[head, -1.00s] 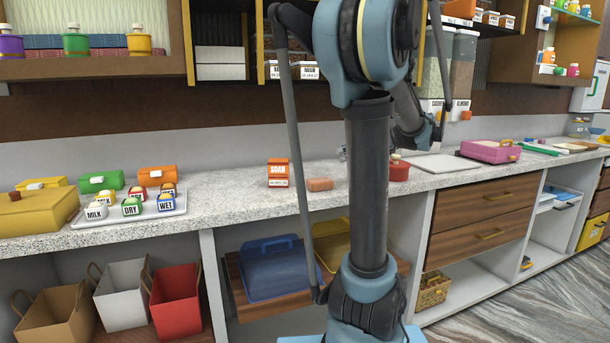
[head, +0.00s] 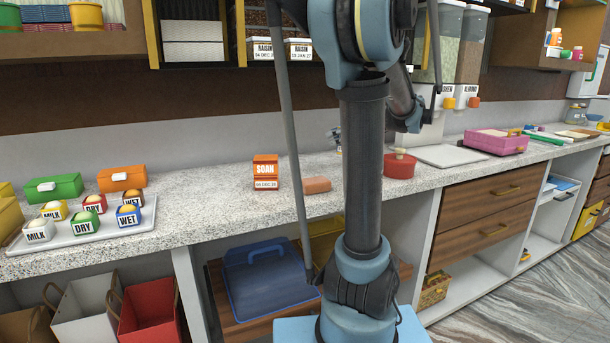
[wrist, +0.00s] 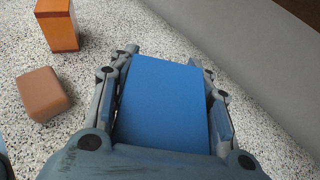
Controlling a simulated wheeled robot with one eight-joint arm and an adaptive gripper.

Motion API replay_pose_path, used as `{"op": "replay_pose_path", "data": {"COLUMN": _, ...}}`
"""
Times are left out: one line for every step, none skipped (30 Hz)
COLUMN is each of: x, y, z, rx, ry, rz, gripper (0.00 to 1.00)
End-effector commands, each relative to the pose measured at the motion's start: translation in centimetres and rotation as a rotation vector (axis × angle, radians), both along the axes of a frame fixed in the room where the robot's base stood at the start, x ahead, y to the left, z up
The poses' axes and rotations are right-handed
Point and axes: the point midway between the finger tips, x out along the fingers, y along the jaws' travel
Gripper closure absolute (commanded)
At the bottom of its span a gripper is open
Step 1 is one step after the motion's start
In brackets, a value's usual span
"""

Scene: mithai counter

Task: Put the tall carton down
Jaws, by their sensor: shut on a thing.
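A blue carton (wrist: 163,105) fills the middle of the wrist view. My gripper (wrist: 163,68) is shut on it, with a finger on each side. The speckled counter lies below and around the carton. I cannot tell whether the carton's base touches the counter, as its lower part is hidden.
An orange SOAN box (head: 265,171) and a brown-pink block (head: 317,185) stand on the counter (head: 215,205); they also show left of the carton in the wrist view. A red pot (head: 399,166) stands right of my arm. A wall (wrist: 240,45) rises behind.

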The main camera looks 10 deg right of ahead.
Motion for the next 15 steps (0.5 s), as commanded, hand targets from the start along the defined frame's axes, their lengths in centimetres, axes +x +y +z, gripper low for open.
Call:
{"op": "replay_pose_path", "data": {"x": 0.0, "y": 0.2, "z": 0.0, "rx": 0.000, "ry": 0.000, "rz": 0.003, "gripper": 0.87}}
{"op": "replay_pose_path", "data": {"x": 0.0, "y": 0.3, "z": 0.0, "rx": 0.000, "ry": 0.000, "rz": 0.005, "gripper": 0.87}}
{"op": "replay_pose_path", "data": {"x": 0.0, "y": 0.5, "z": 0.0, "rx": 0.000, "ry": 0.000, "rz": 0.008, "gripper": 0.87}}
{"op": "replay_pose_path", "data": {"x": 0.0, "y": 0.6, "z": 0.0, "rx": 0.000, "ry": 0.000, "rz": 0.009, "gripper": 0.87}}
{"op": "replay_pose_path", "data": {"x": 0.0, "y": 0.6, "z": 0.0, "rx": 0.000, "ry": 0.000, "rz": 0.010, "gripper": 0.87}}
{"op": "replay_pose_path", "data": {"x": 0.0, "y": 0.7, "z": 0.0, "rx": 0.000, "ry": 0.000, "rz": 0.012, "gripper": 0.87}}
{"op": "replay_pose_path", "data": {"x": 0.0, "y": 0.8, "z": 0.0, "rx": 0.000, "ry": 0.000, "rz": 0.012, "gripper": 0.87}}
{"op": "replay_pose_path", "data": {"x": 0.0, "y": 0.8, "z": 0.0, "rx": 0.000, "ry": 0.000, "rz": 0.013, "gripper": 0.87}}
{"op": "replay_pose_path", "data": {"x": 0.0, "y": 0.9, "z": 0.0, "rx": 0.000, "ry": 0.000, "rz": 0.013, "gripper": 0.87}}
{"op": "replay_pose_path", "data": {"x": 0.1, "y": 0.9, "z": 0.0, "rx": 0.000, "ry": 0.000, "rz": 0.014, "gripper": 0.87}}
{"op": "replay_pose_path", "data": {"x": 0.1, "y": 1.0, "z": 0.0, "rx": 0.000, "ry": 0.000, "rz": 0.014, "gripper": 0.87}}
{"op": "replay_pose_path", "data": {"x": 0.3, "y": 1.0, "z": 0.0, "rx": 0.000, "ry": 0.000, "rz": 0.015, "gripper": 0.87}}
{"op": "replay_pose_path", "data": {"x": 0.5, "y": 1.1, "z": 0.0, "rx": 0.000, "ry": 0.000, "rz": 0.015, "gripper": 0.87}}
{"op": "replay_pose_path", "data": {"x": 0.8, "y": 1.2, "z": 0.0, "rx": 0.000, "ry": 0.000, "rz": 0.015, "gripper": 0.87}}
{"op": "replay_pose_path", "data": {"x": 1.3, "y": 1.4, "z": 0.0, "rx": 0.000, "ry": 0.000, "rz": 0.015, "gripper": 0.87}}
